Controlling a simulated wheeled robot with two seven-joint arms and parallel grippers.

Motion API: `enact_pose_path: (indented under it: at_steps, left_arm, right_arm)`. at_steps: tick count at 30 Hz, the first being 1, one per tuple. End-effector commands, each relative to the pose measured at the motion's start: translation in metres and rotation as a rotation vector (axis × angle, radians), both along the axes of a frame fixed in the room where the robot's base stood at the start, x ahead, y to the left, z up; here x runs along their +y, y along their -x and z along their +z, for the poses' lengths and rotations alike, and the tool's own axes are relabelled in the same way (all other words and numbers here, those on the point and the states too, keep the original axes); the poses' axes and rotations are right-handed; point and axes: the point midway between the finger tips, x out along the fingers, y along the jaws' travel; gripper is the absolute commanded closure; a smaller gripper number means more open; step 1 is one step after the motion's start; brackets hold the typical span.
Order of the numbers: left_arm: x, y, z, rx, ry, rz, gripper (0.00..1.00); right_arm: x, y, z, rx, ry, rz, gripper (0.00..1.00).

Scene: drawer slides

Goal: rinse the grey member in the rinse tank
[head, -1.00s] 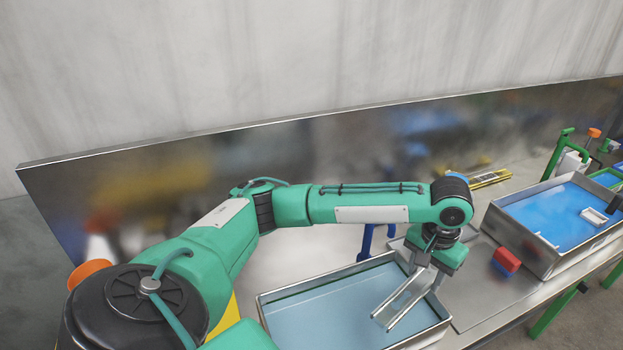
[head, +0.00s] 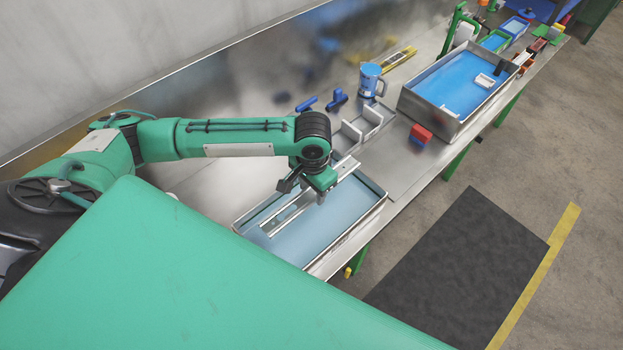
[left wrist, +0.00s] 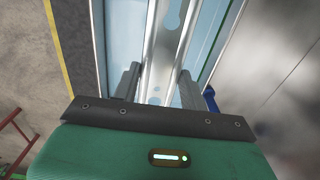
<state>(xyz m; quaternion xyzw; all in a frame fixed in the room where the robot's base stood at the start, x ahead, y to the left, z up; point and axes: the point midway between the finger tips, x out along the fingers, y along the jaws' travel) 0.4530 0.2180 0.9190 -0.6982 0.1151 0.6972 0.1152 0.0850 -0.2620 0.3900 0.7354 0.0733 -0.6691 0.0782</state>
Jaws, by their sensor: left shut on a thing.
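The grey member (head: 290,212) is a long metal channel with slots. My left gripper (head: 322,192) is shut on it, and its fingers (left wrist: 158,85) stand on both sides of the channel in the left wrist view, where the member (left wrist: 163,45) also shows. The member lies along the length of the rinse tank (head: 376,208), a metal tray of pale blue liquid, and appears over it. One end overlaps the far rim in the picture. I cannot tell whether the member touches the liquid. My right gripper is not in view.
A second tank (head: 408,103) with brighter blue liquid stands farther right. Between them are a metal rack (head: 352,138), a red and blue block (head: 419,134) and a blue jug (head: 371,80). A yellow level (head: 398,58) lies near the metal backsplash. A dark mat (head: 460,265) covers the floor.

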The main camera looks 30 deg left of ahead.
Motion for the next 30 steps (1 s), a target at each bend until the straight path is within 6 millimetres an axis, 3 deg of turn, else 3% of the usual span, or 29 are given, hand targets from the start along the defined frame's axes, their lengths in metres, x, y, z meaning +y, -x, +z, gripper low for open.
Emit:
enact_pose_path:
  at_steps: [14, 20, 21, 30]
  left_arm:
    - [0.000, 0.003, 0.001, 0.000, 0.001, -0.009, 0.89]
    - [0.001, 0.005, 0.006, 0.002, 0.000, -0.008, 0.89]
    - [0.000, 0.005, -0.006, 0.003, 0.001, -0.009, 0.89]
    - [0.000, 0.005, -0.049, 0.002, 0.000, -0.009, 0.89]
  right_arm:
    - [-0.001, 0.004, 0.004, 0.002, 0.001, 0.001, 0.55]
    - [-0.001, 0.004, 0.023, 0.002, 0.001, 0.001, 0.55]
    - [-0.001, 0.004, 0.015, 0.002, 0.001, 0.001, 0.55]
    - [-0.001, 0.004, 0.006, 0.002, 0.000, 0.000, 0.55]
